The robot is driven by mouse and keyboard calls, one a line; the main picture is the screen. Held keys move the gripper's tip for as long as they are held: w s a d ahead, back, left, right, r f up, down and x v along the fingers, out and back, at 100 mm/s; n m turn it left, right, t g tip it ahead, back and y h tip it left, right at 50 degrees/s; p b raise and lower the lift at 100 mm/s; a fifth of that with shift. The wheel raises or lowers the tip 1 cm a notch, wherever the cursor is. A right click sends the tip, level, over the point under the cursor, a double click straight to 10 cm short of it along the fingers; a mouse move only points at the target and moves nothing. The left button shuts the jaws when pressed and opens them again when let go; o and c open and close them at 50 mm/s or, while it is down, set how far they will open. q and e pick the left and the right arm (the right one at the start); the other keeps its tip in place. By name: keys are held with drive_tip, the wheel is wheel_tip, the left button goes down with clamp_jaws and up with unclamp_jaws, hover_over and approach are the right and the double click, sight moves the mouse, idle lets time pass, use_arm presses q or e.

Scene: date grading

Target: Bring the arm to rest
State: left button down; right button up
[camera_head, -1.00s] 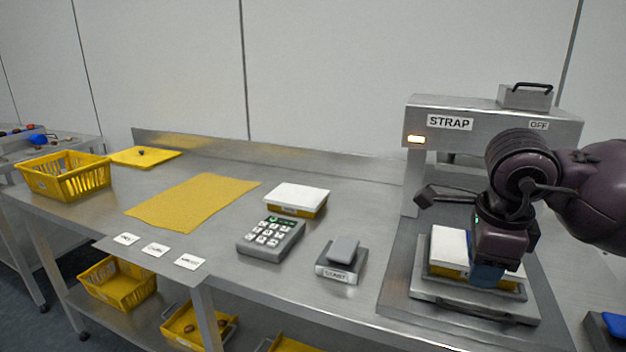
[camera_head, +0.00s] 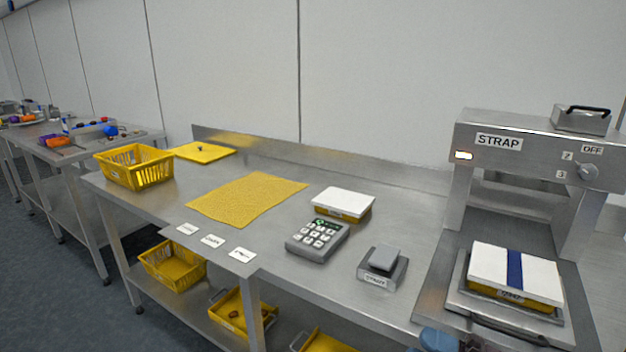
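A yellow tray with a white lid (camera_head: 487,268) sits on the plate of the strapping machine (camera_head: 520,146). A dark blue strap (camera_head: 514,270) runs across the lid. At the bottom edge, in front of the bench, a small blue-grey piece shows; it looks like the tip of my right gripper (camera_head: 438,341). Most of it is cut off by the frame, so its opening cannot be seen. It is apart from the tray. My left gripper is not in view.
The steel bench (camera_head: 300,262) carries a keypad (camera_head: 317,240), a grey switch pedal (camera_head: 383,266), another white-lidded tray (camera_head: 343,203), a yellow mat (camera_head: 248,198) and a yellow basket (camera_head: 134,167). Yellow crates (camera_head: 174,270) stand on the lower shelf.

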drive_tip(key=s+d+f+m+t+h+p, duration=0.1)
drive_tip(key=d+f+m+t+h, duration=0.3)
drive_tip(key=f+m+h, duration=0.4)
drive_tip(key=s+d+f+m+t+h, duration=0.25)
drive_tip(key=d+m+t+h, duration=0.2)
drive_tip(key=m, duration=0.55)
drive_tip(key=s+d+f+m+g+h+p, duration=0.1)
drive_tip(key=s+d+f+m+g+h, duration=0.1)
drive_tip(key=s+f+m+g+h, duration=0.4)
drive_tip(key=s+f+m+g, duration=0.1)
drive_tip(key=s+f+m, duration=0.3)
drive_tip(key=s+f, duration=0.2)
wheel_tip(320, 180, down, 3)
drive_tip(key=shift+d+r, duration=0.1)
drive_tip(key=shift+d, duration=0.25)
drive_tip(key=shift+g, duration=0.25)
